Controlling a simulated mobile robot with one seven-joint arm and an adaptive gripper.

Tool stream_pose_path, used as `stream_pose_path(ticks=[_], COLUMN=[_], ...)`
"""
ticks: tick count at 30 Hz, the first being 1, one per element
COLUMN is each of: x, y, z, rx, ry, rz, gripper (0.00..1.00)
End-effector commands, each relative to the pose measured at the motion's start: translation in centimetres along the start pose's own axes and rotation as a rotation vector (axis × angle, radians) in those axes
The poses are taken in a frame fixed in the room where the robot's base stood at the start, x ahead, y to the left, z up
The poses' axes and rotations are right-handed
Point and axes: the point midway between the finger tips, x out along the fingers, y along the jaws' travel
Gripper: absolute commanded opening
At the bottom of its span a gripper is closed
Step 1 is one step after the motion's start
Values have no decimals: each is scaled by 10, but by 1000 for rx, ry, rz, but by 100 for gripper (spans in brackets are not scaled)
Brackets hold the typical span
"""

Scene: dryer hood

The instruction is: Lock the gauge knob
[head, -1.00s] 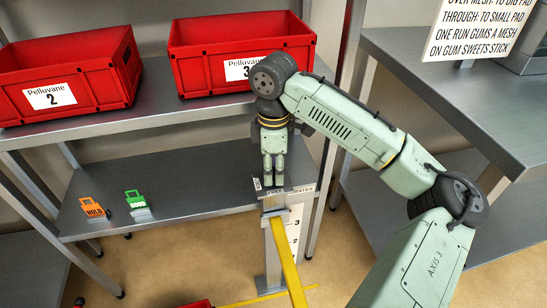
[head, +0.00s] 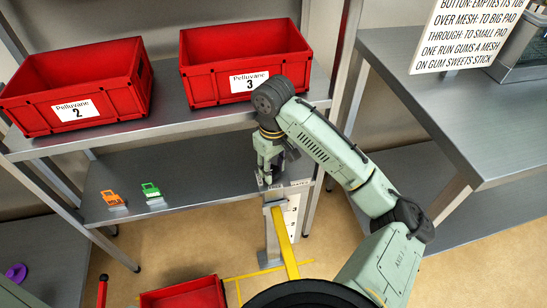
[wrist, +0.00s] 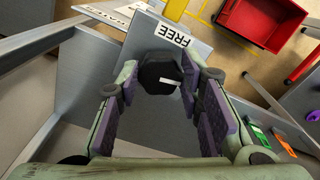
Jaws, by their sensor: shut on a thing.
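The gauge knob (wrist: 158,74) is black, with a short white mark that lies toward the right in the wrist view. It sits between the purple-padded fingers of my gripper (wrist: 160,92), which is shut on it. A white FREE label (wrist: 172,35) is just beyond the knob. Another label (wrist: 120,12) is partly cut off and hard to read. In the head view my gripper (head: 268,180) points down at the top of the gauge post (head: 273,235), and hides the knob there. A numbered scale (head: 293,215) hangs on the post.
A yellow bar (head: 287,245) slopes down from the post. An orange tag (head: 112,198) and a green tag (head: 151,190) stand on the lower shelf (head: 205,165). Two red crates (head: 110,80) (head: 215,55) are on the shelf above. Another red crate (head: 185,295) is on the floor.

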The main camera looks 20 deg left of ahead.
Motion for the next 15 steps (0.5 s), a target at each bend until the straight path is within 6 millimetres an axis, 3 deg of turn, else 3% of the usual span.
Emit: stream_pose_path(ticks=[15], x=[0], y=[-1], z=[1], rx=[195], ry=[-3], rz=[-1], gripper=[6])
